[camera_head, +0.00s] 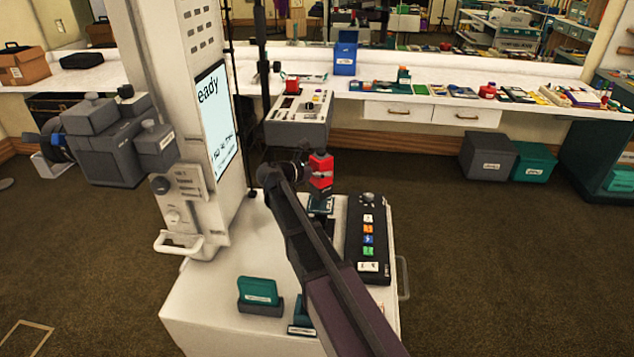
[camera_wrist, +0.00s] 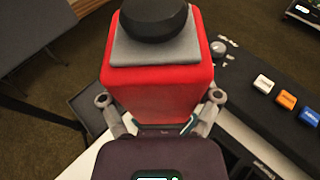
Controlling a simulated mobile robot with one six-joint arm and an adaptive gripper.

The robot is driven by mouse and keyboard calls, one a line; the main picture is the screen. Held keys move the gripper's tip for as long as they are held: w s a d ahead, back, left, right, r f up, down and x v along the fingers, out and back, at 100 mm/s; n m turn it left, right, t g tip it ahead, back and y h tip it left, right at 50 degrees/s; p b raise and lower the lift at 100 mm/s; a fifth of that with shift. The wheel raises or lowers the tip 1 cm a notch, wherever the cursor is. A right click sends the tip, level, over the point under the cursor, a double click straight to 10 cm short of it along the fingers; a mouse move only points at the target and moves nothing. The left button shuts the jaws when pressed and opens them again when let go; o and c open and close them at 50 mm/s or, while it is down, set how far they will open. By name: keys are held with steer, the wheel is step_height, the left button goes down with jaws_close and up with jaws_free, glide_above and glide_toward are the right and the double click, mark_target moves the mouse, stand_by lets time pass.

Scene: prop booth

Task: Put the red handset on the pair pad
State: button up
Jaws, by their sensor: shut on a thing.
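The red handset (camera_head: 320,172) is upright in my gripper (camera_head: 312,180), above the back part of the white cart top. In the wrist view the handset (camera_wrist: 160,88) fills the space between my two fingers (camera_wrist: 160,104), with a grey plate and black knob on its end. A small dark pad with teal edging (camera_head: 320,205) shows just below the handset; I cannot tell whether they touch. Another dark, teal-trimmed piece (camera_head: 300,329) lies near the cart's front, partly behind my arm. No readable label shows which is the pair pad.
A black button panel (camera_head: 368,238) with coloured keys lies right of the handset. A teal block in a dark holder (camera_head: 259,294) stands at the front left. A white column with a screen (camera_head: 215,105) rises on the left. A grey control box (camera_head: 298,122) is behind.

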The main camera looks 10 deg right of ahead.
mark_target(314, 179)
steer(key=shift+f+b, duration=1.9)
steer(key=shift+f, duration=0.1)
steer(key=o, duration=1.1)
steer(key=shift+s+a+r, duration=0.1)
steer(key=shift+a+r, duration=0.05)
steer(key=shift+r, duration=0.1)
steer(key=shift+p+v, duration=1.15)
steer(key=shift+v, duration=2.4)
